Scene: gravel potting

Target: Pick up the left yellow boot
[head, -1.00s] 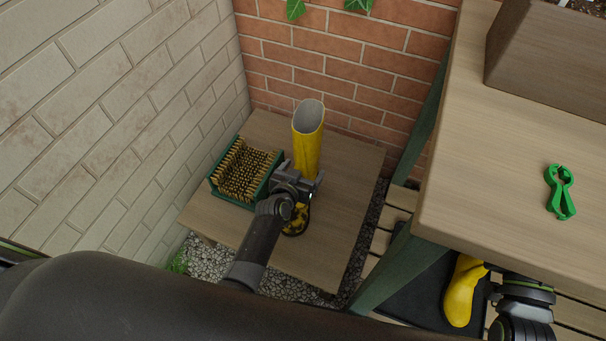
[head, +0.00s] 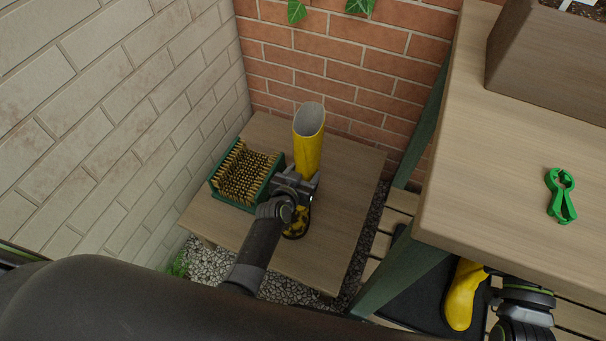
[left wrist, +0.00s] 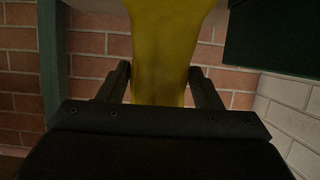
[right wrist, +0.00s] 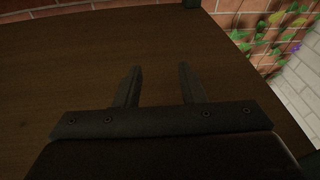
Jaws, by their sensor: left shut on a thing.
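The left yellow boot (head: 308,152) stands roughly upright on a low wooden platform (head: 335,215), its grey opening facing up. My left gripper (head: 305,186) is around the lower shaft and shut on it. In the left wrist view the yellow shaft (left wrist: 162,60) fills the space between the two fingers. A second yellow boot (head: 462,292) lies under the bench at the lower right, partly hidden. My right gripper (right wrist: 155,85) is open and empty, its fingers apart in the right wrist view.
A green boot brush with tan bristles (head: 245,173) stands just left of the held boot. Pale and red brick walls close off the left and back. The wooden bench (head: 480,190) at the right carries a green clip (head: 561,196) and a planter (head: 550,55).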

